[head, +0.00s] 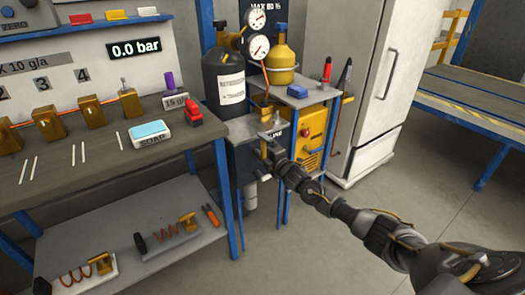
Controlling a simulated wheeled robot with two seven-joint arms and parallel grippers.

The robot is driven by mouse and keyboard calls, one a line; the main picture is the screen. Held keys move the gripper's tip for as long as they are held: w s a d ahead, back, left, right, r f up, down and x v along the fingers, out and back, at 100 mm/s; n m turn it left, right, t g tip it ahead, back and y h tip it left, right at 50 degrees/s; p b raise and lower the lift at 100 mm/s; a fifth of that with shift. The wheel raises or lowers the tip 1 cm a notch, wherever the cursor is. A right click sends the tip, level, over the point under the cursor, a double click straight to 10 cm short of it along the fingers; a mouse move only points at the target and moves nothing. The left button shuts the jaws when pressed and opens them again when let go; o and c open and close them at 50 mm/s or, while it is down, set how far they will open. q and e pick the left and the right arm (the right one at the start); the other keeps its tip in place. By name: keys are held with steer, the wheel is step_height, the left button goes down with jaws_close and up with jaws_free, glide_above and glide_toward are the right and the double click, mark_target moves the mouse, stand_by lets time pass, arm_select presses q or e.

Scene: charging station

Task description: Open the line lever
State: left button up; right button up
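My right gripper (268,142) reaches in from the lower right and is at a small brass fitting (267,112) beside the dark grey gas cylinder (224,84). The gripper is small and partly covers this spot. I cannot tell whether its fingers are open or shut, or whether they touch anything. An orange line (265,78) runs down from the two round gauges (257,32) towards the fitting. I cannot clearly make out the line lever; it may be hidden at the gripper. My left gripper is not in view.
A workbench (95,165) on the left holds several brass blocks (47,124), a blue-white box (150,133) and a red object (193,113). A yellow cylinder (282,62) stands behind. A tall white cabinet (385,75) is at right. Floor (410,180) is clear at right.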

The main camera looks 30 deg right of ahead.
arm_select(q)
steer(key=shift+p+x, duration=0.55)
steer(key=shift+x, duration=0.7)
arm_select(e)
steer(key=s+d, duration=0.1)
steer(key=s, duration=0.9)
steer(key=shift+s+d, duration=0.25)
steer(key=shift+s, duration=0.1)
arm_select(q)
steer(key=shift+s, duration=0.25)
